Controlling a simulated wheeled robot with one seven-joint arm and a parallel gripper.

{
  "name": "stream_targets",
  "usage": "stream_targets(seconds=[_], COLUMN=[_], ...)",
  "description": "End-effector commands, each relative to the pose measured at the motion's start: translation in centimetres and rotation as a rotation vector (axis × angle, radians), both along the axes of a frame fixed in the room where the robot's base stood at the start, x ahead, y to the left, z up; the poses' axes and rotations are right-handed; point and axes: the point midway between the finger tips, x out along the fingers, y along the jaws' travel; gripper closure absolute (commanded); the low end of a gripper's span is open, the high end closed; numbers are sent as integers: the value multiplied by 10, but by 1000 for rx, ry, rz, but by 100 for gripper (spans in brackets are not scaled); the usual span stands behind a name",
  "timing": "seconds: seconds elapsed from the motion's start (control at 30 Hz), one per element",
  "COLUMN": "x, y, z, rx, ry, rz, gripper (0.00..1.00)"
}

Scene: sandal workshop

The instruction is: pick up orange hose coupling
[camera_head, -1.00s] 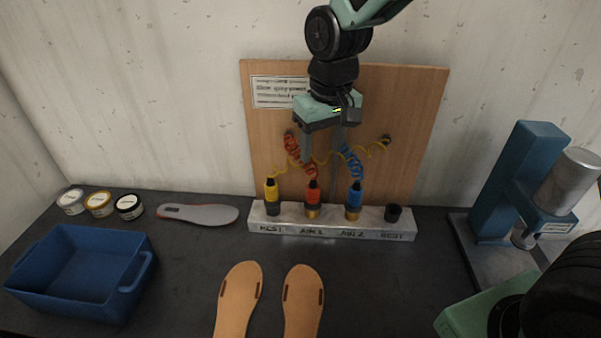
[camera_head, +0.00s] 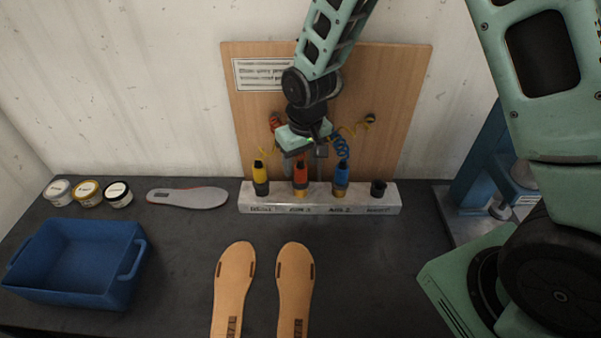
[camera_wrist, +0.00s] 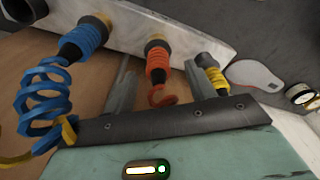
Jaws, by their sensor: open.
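The orange hose coupling (camera_head: 300,178) stands upright in the AIR 1 place of the pale block (camera_head: 222,209), between a yellow coupling (camera_head: 260,177) and a blue coupling (camera_head: 341,177). In the wrist view the orange coupling (camera_wrist: 158,62) shows its ribbed body, brass-coloured base and a bit of coiled hose. My gripper (camera_head: 304,163) is just above and around its top in the head view. In the wrist view my open gripper (camera_wrist: 160,66) has one finger on each side of the orange coupling, with visible gaps. My gripper partly hides its hose.
The yellow coupling (camera_wrist: 214,78) is close to one finger; the blue coupling (camera_wrist: 88,36) is farther off the other. A wooden board (camera_head: 400,100) stands behind. A black empty socket (camera_head: 378,188), blue bin (camera_head: 120,285), grey insole (camera_head: 187,197) and tan soles (camera_head: 234,275) are nearby.

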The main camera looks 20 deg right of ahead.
Motion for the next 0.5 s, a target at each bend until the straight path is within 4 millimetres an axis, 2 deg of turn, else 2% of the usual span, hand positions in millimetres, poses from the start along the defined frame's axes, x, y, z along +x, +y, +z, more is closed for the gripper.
stream_targets(seconds=[0.17, 0.5], x=[2, 9], y=[-1, -1], z=[-9, -47], rx=[-1, -1], ry=[4, 2], rz=[0, 2], gripper=[45, 45])
